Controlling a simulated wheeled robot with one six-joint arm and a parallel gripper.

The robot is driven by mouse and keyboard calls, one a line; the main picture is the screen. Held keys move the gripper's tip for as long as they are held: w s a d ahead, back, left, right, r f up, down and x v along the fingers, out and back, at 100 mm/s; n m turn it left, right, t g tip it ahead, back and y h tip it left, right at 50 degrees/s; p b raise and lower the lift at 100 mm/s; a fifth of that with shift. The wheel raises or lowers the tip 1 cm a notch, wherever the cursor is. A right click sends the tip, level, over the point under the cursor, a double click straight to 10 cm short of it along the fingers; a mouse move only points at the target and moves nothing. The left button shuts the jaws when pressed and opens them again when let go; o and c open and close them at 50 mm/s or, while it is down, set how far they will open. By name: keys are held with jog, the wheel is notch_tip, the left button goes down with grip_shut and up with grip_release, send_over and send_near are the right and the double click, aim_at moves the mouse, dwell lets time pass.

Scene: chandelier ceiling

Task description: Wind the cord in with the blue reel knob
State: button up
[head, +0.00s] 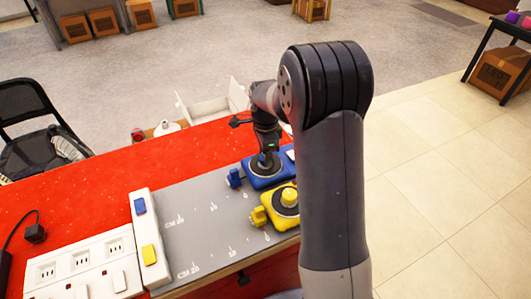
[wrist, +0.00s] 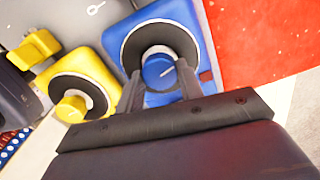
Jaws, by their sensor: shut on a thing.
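The blue reel unit (head: 254,179) stands on the grey board at the right part of the red table. In the wrist view its blue knob (wrist: 160,72) sits in the middle of a dark disc with a grey rim. My gripper (wrist: 157,88) is at this knob, with one finger on each side of it, shut on it. In the head view my gripper (head: 267,160) comes down from above onto the blue unit and hides the knob. No cord can be made out for certain.
A yellow reel unit (head: 286,203) stands close in front of the blue one, and it also shows in the wrist view (wrist: 75,95). A white switch panel (head: 150,240) and white sockets (head: 80,268) lie to the left. The red tabletop (head: 110,180) behind is mostly clear.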

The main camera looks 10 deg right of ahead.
jog(key=shift+r+m, duration=0.1)
jog(key=shift+m, duration=1.1)
jog(key=o, duration=1)
notch_tip(320, 180, up, 11)
jog(key=shift+f, duration=0.2)
notch_tip(320, 180, down, 11)
jog(key=shift+r, duration=0.15)
